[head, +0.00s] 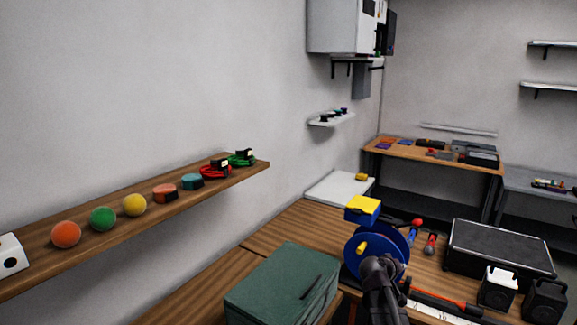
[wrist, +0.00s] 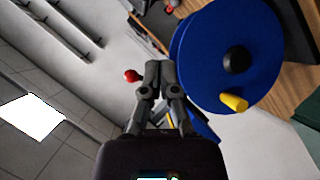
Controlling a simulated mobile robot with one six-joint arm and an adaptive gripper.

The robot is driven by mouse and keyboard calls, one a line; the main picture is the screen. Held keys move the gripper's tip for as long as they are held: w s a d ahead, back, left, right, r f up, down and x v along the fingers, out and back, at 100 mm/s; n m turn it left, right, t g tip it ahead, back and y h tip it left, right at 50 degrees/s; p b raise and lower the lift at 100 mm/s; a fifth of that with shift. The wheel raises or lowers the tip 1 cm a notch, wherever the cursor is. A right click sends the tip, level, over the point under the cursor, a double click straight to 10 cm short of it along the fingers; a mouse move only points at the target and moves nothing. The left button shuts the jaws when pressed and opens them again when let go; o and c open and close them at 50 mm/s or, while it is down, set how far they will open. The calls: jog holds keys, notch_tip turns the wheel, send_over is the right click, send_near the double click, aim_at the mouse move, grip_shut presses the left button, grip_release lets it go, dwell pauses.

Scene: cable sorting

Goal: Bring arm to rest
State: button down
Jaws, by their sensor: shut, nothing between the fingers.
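My gripper (wrist: 159,66) shows in the wrist view with its two dark fingers together and nothing between them. In the head view my dark arm (head: 381,287) rises from the bottom edge, in front of a blue cable reel (head: 362,250). The reel also shows at the upper right of the wrist view (wrist: 222,65), with a yellow handle (wrist: 234,102) and a black hub. The gripper is beside the reel in the wrist view; I cannot tell how far apart they are.
A green box (head: 283,283) stands left of the arm on the wooden bench. A black case (head: 499,249) and two small speaker-like boxes (head: 497,287) stand to the right. A wall shelf (head: 85,235) holds coloured balls and cable coils. A yellow-topped block (head: 363,207) shows above the reel.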

jog(key=s+a+f+g+y, duration=0.4)
jog(key=s+a+f+y, duration=0.1)
jog(key=s+a, duration=0.4)
jog(key=s+a+f+g+y, duration=0.4)
jog(key=s+a+f, duration=0.1)
jog(key=s+a, duration=0.4)
jog(key=shift+s+a+y, duration=0.15)
jog(key=shift+s+y, duration=0.25)
jog(key=shift+s, duration=0.8)
jog(key=shift+f, duration=0.1)
